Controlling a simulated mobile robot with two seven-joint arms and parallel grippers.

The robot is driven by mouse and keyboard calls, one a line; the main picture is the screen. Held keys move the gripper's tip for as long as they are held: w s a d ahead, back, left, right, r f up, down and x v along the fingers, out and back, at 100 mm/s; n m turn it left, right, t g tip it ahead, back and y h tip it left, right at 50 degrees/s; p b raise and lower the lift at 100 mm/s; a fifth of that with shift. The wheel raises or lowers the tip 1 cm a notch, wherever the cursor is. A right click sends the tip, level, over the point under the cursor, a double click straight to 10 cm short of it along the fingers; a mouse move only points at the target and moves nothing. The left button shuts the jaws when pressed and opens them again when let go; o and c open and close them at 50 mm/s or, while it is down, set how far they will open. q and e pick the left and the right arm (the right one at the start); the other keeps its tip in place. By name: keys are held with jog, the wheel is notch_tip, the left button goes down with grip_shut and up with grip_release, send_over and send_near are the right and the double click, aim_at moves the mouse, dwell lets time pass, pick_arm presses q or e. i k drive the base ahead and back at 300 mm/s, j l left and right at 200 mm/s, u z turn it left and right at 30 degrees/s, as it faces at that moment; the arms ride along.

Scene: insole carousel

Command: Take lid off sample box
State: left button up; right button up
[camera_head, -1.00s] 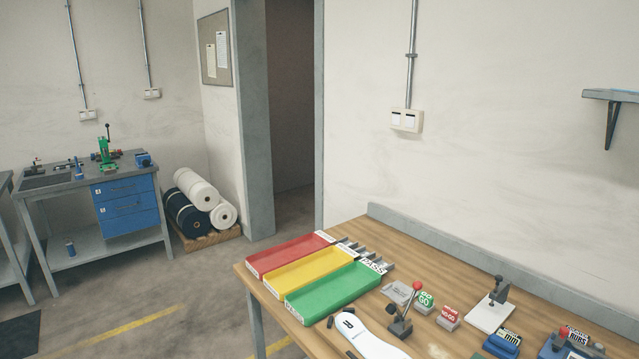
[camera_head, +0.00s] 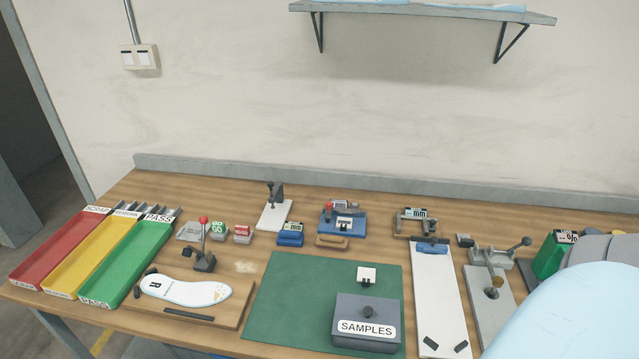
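The sample box (camera_head: 350,342) is a grey box with a white SAMPLES label on its front. It stands on the green mat (camera_head: 285,300) near the front edge of the table. Its flat grey lid (camera_head: 388,309) is on it, with a dark round knob (camera_head: 367,312) on top. Neither of my grippers shows in the head view.
Red (camera_head: 62,247), yellow (camera_head: 92,256) and green (camera_head: 128,265) trays lie at the left. A white insole (camera_head: 185,289) lies on a wooden board left of the mat. Several gauges stand behind and right of the mat. A small white-topped block (camera_head: 366,275) stands just behind the box. The mat's left part is clear.

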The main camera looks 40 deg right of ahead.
aim_at(375, 318)
jog(key=z, duration=1.65)
jog(key=u, duration=0.4)
jog(key=k+l+u, duration=0.1)
jog(key=u, duration=0.3)
jog(key=k+l+u, duration=0.1)
jog(key=u, duration=0.3)
jog(key=k+l+u, duration=0.1)
jog(key=u, duration=0.3)
jog(key=k+l, duration=0.15)
jog(key=k, duration=0.2)
